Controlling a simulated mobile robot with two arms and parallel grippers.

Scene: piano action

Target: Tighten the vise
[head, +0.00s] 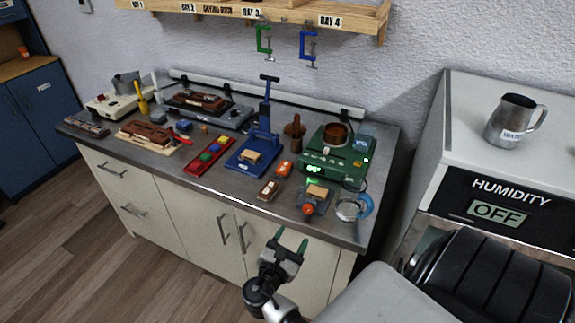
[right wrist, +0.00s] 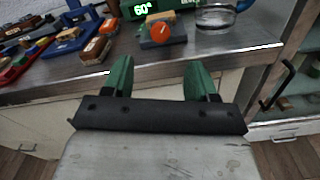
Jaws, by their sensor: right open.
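A small grey vise (head: 313,205) with a round orange-red knob (head: 308,210) on its front stands near the front right of the workbench. A tan wooden block (head: 317,192) sits at its top; I cannot tell how firmly its jaws hold it. In the right wrist view the vise (right wrist: 148,41) and its orange knob (right wrist: 161,32) show beyond my fingertips. My right gripper (head: 290,239) is open and empty, in front of the bench edge and apart from the vise. Its green fingers (right wrist: 160,75) are wide apart in the wrist view. My left gripper is not in view.
On the bench (head: 235,195), a glass jar with a blue handle (head: 349,209) stands right of the vise. A green hot-plate device (head: 330,165) is behind it. A brown-and-white block (head: 268,190) and a blue press (head: 258,140) are to the left. A white cabinet (head: 515,105) stands right.

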